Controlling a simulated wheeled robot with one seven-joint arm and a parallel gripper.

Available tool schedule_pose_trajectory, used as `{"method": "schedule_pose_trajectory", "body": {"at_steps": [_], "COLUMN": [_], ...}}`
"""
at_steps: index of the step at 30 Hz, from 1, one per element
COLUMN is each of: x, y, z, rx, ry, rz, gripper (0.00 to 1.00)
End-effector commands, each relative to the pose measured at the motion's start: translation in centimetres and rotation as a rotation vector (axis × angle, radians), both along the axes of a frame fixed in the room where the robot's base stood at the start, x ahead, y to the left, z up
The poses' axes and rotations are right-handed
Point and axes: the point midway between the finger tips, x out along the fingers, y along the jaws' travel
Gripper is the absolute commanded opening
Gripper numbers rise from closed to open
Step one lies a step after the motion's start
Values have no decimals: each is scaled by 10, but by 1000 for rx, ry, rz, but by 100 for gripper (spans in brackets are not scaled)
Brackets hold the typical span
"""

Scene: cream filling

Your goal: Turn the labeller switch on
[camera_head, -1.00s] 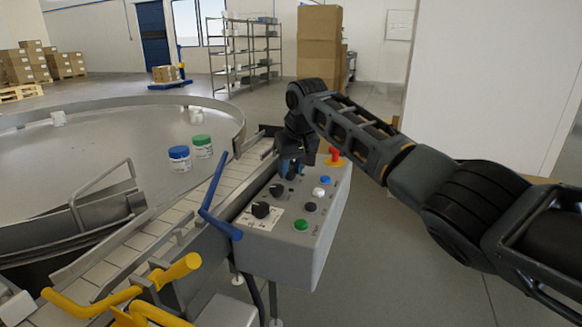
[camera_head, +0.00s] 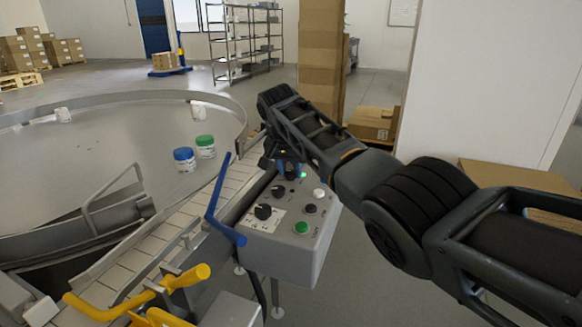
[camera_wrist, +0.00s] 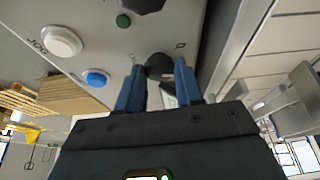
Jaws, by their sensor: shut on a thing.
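The grey control panel (camera_head: 285,246) stands beside the conveyor in the head view. My gripper (camera_head: 288,172) is at its far end, largely covered by my arm. In the wrist view, the blue fingers of my gripper (camera_wrist: 158,84) are closed around a black knob (camera_wrist: 158,66) on the panel face. The knob's exact position and label cannot be read.
The panel also has a green button (camera_head: 302,227), a white button (camera_head: 319,193) and, in the wrist view, a blue button (camera_wrist: 95,78). A blue rail (camera_head: 218,204) and conveyor (camera_head: 150,241) run left of it. Blue- and green-lidded jars stand on the round table.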

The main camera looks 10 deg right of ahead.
Motion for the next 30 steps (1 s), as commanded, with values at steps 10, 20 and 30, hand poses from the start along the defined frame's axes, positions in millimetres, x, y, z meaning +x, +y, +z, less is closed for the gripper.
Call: {"method": "schedule_pose_trajectory", "body": {"at_steps": [10,20,30], "x": [2,2,2], "y": [2,2,2], "z": [-3,-1,1], "rx": [0,1,1], "ry": [-1,-1,-2], "rz": [-230,-322,-331], "gripper": [5,5,5]}}
